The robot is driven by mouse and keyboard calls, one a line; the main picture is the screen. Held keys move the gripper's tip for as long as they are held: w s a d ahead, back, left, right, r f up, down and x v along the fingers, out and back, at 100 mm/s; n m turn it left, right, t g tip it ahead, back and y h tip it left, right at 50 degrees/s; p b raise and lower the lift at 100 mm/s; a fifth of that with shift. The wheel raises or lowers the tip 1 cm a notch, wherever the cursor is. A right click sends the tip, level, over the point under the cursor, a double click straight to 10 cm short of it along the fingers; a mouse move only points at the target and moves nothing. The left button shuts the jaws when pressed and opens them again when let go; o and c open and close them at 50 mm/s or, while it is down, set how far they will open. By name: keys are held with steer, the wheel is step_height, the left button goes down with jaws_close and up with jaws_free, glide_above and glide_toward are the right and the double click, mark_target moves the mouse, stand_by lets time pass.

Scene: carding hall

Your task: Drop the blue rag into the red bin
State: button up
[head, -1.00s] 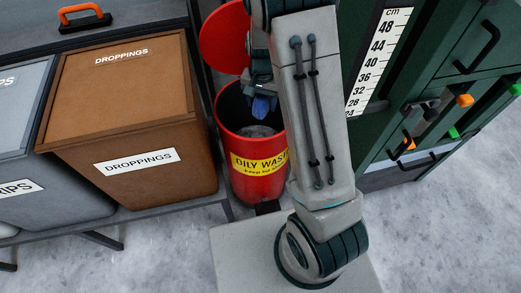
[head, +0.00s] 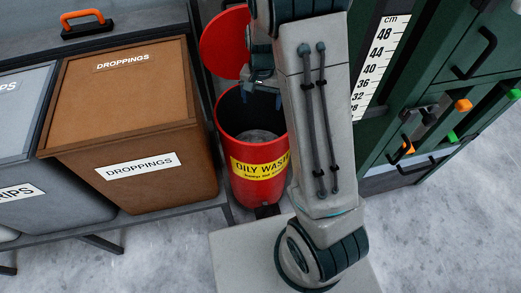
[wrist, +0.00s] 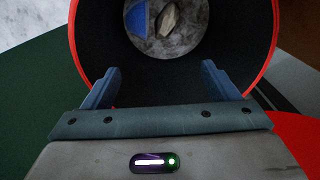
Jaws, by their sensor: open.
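The red bin (head: 262,187) with a yellow "OILY WASTE" label stands open in the head view, its round red lid (head: 224,42) tilted up behind it. My gripper (head: 264,92) is above the bin mouth, partly hidden by my arm. In the wrist view my gripper (wrist: 161,85) is open, its two fingers apart and empty over the bin's opening. The blue rag (wrist: 137,20) lies inside the bin on the grey bottom, near the top of the wrist view, partly cut by the frame. The red rim (wrist: 80,60) surrounds it.
A brown "DROPPINGS" box (head: 130,110) and a grey box (head: 22,120) stand left of the bin on a rack. A dark green cabinet (head: 440,70) with handles is at right. A pale scrap (wrist: 169,20) lies beside the rag. Grey floor is clear in front.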

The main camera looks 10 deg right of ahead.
step_height(320, 180, up, 10)
steer(key=p, duration=0.2)
steer(key=shift+r, duration=0.1)
stand_by(0.3)
